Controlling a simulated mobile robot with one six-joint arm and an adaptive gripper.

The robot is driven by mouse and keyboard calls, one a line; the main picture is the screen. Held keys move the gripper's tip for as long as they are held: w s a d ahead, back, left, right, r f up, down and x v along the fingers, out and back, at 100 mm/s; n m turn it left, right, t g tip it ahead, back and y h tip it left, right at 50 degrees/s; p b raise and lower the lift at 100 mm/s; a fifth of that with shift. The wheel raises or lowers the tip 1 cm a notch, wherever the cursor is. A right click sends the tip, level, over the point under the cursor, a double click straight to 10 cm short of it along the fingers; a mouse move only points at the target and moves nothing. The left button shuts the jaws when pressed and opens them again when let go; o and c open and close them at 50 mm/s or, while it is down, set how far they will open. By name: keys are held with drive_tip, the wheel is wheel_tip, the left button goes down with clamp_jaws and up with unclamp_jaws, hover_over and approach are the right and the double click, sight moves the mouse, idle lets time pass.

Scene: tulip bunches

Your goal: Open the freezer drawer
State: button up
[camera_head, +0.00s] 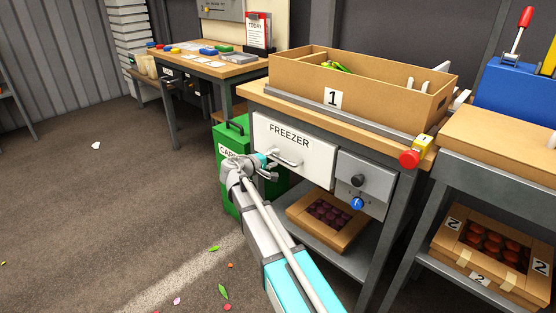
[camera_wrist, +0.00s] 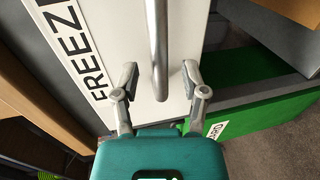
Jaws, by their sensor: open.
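The white freezer drawer (camera_head: 318,165), lettered FREEZER, is in the workbench below the numbered box. It looks shut, its front in line with the grey control panel. Its metal bar handle (camera_head: 288,160) is on the front below the lettering. My gripper (camera_head: 272,166) is at the handle's left end in the head view. In the wrist view, my gripper (camera_wrist: 160,76) is open, with one finger on each side of the handle bar (camera_wrist: 160,40). Neither finger visibly touches the bar. The drawer front (camera_wrist: 115,45) fills the upper left behind it.
The control panel (camera_head: 360,182) with a black and a blue knob is to the right. A red button (camera_head: 410,159) sticks out at the bench corner. The floor (camera_head: 120,200) at left is mostly clear.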

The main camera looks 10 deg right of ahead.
drive_tip(key=shift+x, duration=0.9)
clamp_jaws()
